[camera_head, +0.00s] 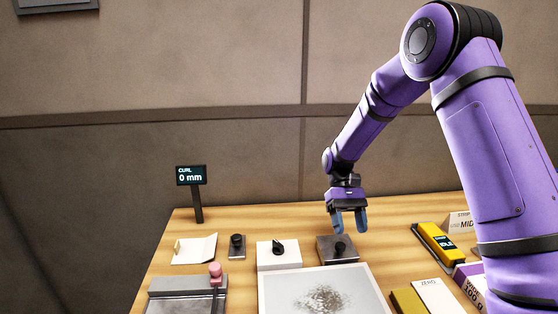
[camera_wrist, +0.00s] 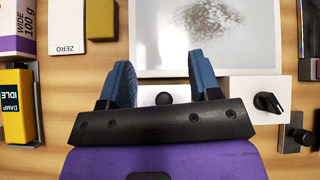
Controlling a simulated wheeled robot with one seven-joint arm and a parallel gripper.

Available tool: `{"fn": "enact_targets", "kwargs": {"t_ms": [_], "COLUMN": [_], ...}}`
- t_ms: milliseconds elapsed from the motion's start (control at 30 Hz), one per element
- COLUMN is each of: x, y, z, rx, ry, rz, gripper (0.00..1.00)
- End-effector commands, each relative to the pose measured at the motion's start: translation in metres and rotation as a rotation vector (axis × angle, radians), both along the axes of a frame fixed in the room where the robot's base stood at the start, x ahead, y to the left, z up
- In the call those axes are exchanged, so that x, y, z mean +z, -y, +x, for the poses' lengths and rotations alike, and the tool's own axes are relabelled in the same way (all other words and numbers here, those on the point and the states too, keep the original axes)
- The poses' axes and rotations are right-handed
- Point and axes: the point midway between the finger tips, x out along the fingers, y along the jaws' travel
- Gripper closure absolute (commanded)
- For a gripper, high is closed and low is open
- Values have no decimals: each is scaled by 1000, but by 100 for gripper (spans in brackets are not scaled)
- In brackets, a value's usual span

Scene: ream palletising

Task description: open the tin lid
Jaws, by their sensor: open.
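A dark grey metal box (camera_head: 325,257) with a round black knob (camera_head: 340,248) on top stands at the back of the table; it looks like the tin with its lid on. My gripper (camera_head: 348,222) is above it, pointing down, with its two blue fingers apart and empty. In the wrist view the black knob (camera_wrist: 164,98) shows between the spread fingers of my gripper (camera_wrist: 161,68), on a pale shiny top (camera_wrist: 147,95). The fingers partly cover the box there. I cannot tell how far the fingertips are above the knob.
Left of the box are a white block with a black turn knob (camera_head: 290,258) and a small knobbed block (camera_head: 237,252). A white panel with grey speckles (camera_head: 280,298) lies in front. A yellow device (camera_head: 427,234) stands right. A "CURL 0 mm" display (camera_head: 191,175) stands at the back left.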

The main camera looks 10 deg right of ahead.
Motion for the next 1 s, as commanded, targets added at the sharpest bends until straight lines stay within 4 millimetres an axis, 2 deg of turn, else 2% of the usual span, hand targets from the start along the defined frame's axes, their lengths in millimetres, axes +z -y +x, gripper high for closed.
{"fn": "enact_targets", "kwargs": {"t_ms": [267,500,1000], "x": [57,106,184], "y": [9,19,37], "z": [-16,-39,-102], "rx": [-14,-30,-69], "ry": [166,328,662], "rz": [-13,-22,-35], "gripper": [43,43,43]}}
